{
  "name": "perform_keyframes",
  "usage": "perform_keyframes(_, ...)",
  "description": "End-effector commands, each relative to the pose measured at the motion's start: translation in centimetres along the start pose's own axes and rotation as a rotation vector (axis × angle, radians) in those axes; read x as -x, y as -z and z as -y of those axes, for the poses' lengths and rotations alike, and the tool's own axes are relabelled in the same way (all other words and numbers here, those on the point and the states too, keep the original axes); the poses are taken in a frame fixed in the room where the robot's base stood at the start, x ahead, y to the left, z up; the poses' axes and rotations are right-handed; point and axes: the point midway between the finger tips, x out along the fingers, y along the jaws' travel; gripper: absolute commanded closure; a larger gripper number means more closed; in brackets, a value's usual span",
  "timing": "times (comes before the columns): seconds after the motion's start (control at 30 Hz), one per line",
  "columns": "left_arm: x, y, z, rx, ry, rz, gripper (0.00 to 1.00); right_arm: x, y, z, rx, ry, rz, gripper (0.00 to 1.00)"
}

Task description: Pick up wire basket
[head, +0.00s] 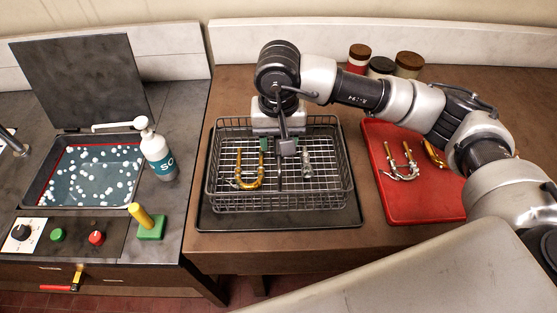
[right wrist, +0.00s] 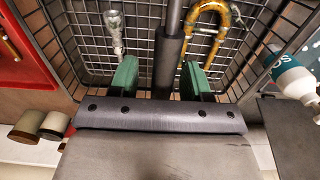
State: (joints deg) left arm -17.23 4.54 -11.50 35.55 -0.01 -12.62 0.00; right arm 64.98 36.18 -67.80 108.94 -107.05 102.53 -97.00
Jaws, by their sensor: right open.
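The wire basket (head: 335,190) stands on a dark tray (head: 215,222) on the brown counter. It holds a brass U-shaped tube (head: 249,184) at the left and a small silver part (head: 307,164) at the right. A dark bar with a thicker grip (right wrist: 168,60) runs above the basket's middle. My right gripper (head: 276,146) reaches down into the basket's top from the back. Its green-padded fingers (right wrist: 157,82) are open, one on each side of the bar, with gaps visible in the right wrist view. My left gripper is not in view.
A red mat (head: 390,211) with brass and silver parts lies to the right. Lidded jars (head: 381,66) stand behind my right arm. To the left are a bubbly liquid-filled basin (head: 85,180), a white-topped bottle (head: 158,158) and a yellow-handled green block (head: 151,231).

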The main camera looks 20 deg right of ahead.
Motion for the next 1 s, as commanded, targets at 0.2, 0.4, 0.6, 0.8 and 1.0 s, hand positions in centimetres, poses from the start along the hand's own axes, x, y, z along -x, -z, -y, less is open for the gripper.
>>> perform_keyframes(0.2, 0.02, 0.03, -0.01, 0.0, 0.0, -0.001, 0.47, -0.3, 0.03, 0.01, 0.0, 0.001, -0.001, 0.52)
perform_keyframes(0.4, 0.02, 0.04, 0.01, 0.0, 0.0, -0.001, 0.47, -0.27, 0.03, 0.01, 0.0, 0.001, -0.001, 0.77)
perform_keyframes(0.6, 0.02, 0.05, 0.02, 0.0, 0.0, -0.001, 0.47, -0.25, 0.03, 0.02, 0.0, 0.001, -0.001, 1.0)
perform_keyframes(0.8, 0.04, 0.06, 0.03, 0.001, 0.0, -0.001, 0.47, -0.12, 0.06, 0.04, 0.0, 0.003, -0.003, 1.0)
perform_keyframes(1.0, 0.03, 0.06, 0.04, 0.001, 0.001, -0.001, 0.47, -0.11, 0.06, 0.04, 0.0, 0.003, -0.003, 1.0)
